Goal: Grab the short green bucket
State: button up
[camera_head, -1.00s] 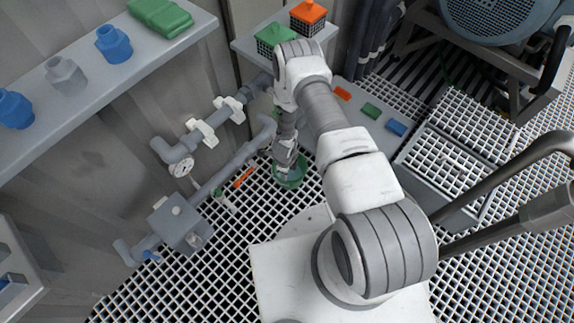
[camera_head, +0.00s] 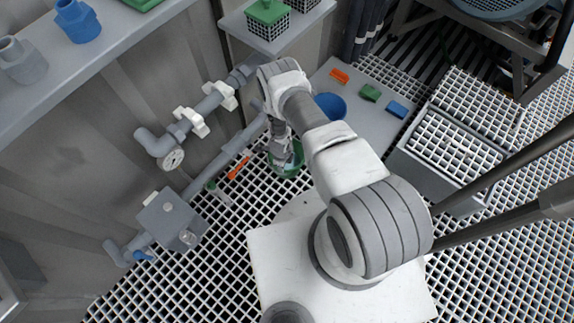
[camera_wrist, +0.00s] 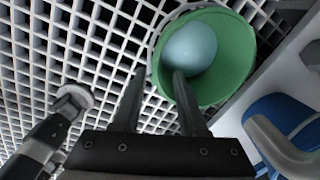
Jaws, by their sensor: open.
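The short green bucket (camera_head: 291,172) stands on the white floor grating, partly hidden by my gripper (camera_head: 283,158) in the head view. In the wrist view the bucket (camera_wrist: 238,62) is seen from above, its round mouth open, with a pale blue-grey round area inside. My gripper (camera_wrist: 159,74) is open and empty, fingers pointing at the bucket. In that view the left finger lies just outside the bucket's left rim, and the right finger overlaps the mouth. I cannot tell whether the right fingertip is inside or still above the rim.
An orange-handled tool (camera_head: 239,167) and a green-tipped one (camera_head: 217,193) lie on the grating left of the bucket.

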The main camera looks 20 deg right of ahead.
jog(key=shift+w+f+b, duration=0.15)
jog(key=shift+f+b, duration=0.65)
jog(key=shift+f, duration=0.7)
jog(key=shift+w+f+b, duration=0.1)
jog(key=shift+f+b, duration=0.7)
jog(key=shift+f, duration=0.7)
grip_shut()
